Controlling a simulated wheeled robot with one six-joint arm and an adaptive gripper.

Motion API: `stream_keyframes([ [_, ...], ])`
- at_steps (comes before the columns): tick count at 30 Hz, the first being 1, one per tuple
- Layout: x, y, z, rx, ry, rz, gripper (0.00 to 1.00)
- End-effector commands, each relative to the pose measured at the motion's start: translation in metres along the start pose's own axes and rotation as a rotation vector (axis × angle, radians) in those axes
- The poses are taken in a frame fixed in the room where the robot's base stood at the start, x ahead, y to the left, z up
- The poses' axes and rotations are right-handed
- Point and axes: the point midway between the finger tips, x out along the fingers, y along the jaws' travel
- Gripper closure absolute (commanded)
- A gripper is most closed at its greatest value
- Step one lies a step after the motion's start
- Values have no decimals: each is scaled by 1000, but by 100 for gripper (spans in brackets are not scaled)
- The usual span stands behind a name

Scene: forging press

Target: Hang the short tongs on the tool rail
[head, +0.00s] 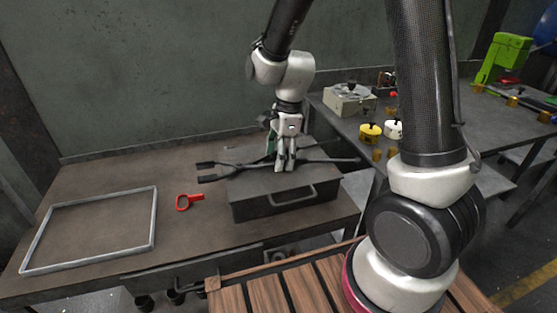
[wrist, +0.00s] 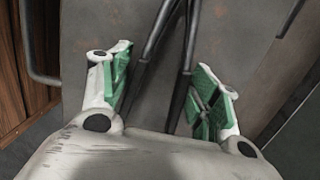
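The dark short tongs (head: 222,173) lie across the lid of a dark metal toolbox (head: 262,208), with the jaws to the left and the handles reaching right past the box. My gripper (head: 284,164) points down over the middle of the tongs. In the wrist view my gripper (wrist: 163,85) is open, with one green-padded finger on each side of the two bars of the tongs (wrist: 187,55). A gap shows between the pads and the bars. Whether the fingertips touch the lid I cannot tell. I cannot make out the tool rail in either view.
A red-handled tool (head: 188,201) and a light rectangular frame (head: 154,222) lie on the bench (head: 100,178) left of the box. The right-hand table (head: 330,102) holds a grey box, yellow and white pieces and a green machine (head: 503,58). The bench between frame and box is mostly clear.

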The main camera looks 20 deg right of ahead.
Motion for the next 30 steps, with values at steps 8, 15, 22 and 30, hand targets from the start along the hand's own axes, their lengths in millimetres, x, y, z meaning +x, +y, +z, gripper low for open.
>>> stream_keyframes([
  [8, 2, 0, 0, 0, 1, 0, 86],
  [15, 1, -1, 0, 0, 1, -2, 87],
  [22, -20, -1, 3, 0, -1, -4, 100],
  [30, -49, -1, 7, -1, 0, -4, 100],
])
